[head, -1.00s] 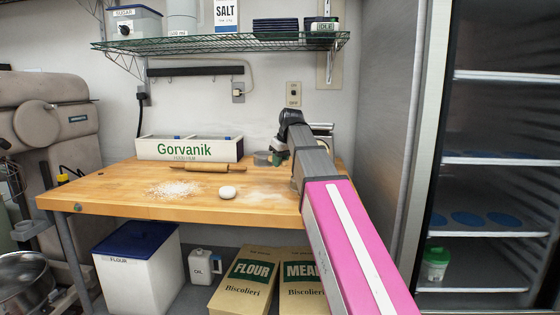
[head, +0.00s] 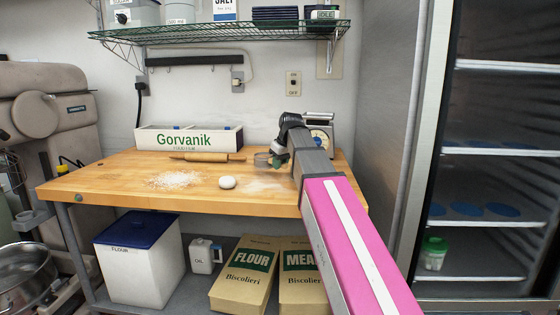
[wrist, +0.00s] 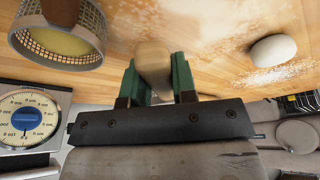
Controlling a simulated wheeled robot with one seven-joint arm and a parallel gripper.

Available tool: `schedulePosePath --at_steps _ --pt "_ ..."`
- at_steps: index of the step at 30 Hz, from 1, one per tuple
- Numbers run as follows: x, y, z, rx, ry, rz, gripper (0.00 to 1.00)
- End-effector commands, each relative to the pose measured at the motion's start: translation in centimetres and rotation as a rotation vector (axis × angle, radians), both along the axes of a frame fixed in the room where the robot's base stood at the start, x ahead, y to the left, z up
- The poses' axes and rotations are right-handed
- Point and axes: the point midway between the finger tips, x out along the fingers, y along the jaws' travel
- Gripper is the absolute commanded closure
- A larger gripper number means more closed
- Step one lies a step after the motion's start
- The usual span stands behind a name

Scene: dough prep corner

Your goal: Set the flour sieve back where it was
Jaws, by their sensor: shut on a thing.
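The join between handle and drum is hidden. In the head view my gripper (head: 279,161) is small and partly covered by my arm. I cannot tell whether the drum touches the bench.
A dial scale (head: 321,137) stands behind my arm at right; it also shows in the wrist view (wrist: 28,118). A rolling pin (head: 207,157) lies before the Gorvanik box (head: 189,140). A dough ball (head: 227,182) and scattered flour (head: 173,180) lie on the bench (head: 120,190).

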Motion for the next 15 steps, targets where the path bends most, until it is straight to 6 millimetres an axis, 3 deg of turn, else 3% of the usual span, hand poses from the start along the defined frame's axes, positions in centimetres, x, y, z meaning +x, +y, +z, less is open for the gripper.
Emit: schedulePosePath --at_steps 15 --pt "0.0 0.0 -2.7 0.000 0.000 0.000 1.00"
